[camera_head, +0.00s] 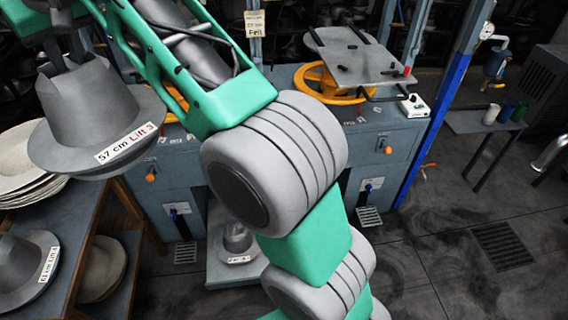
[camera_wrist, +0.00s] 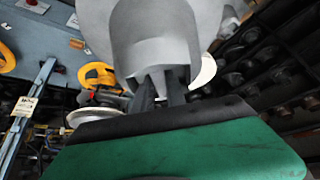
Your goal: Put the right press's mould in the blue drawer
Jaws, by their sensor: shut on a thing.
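A grey hat-shaped mould (camera_head: 84,110) labelled "57 cm Lift 3" hangs at the upper left of the head view, crown up. My gripper (camera_head: 66,58) is shut on the top of its crown from above. In the wrist view the mould (camera_wrist: 160,50) fills the upper middle, with my fingers on it. The right press (camera_head: 375,130), a grey-blue cabinet with an orange wheel, stands behind my arm. An open low drawer (camera_head: 222,272) at floor level holds another small labelled mould (camera_head: 236,238). My arm hides part of it, and its colour looks greyish.
A wooden-legged table (camera_head: 88,272) at the left bears a stack of pale discs (camera_head: 22,165) and another grey mould (camera_head: 20,268). A blue post (camera_head: 440,105) stands right of the press. A side bench (camera_head: 482,122) holds cups.

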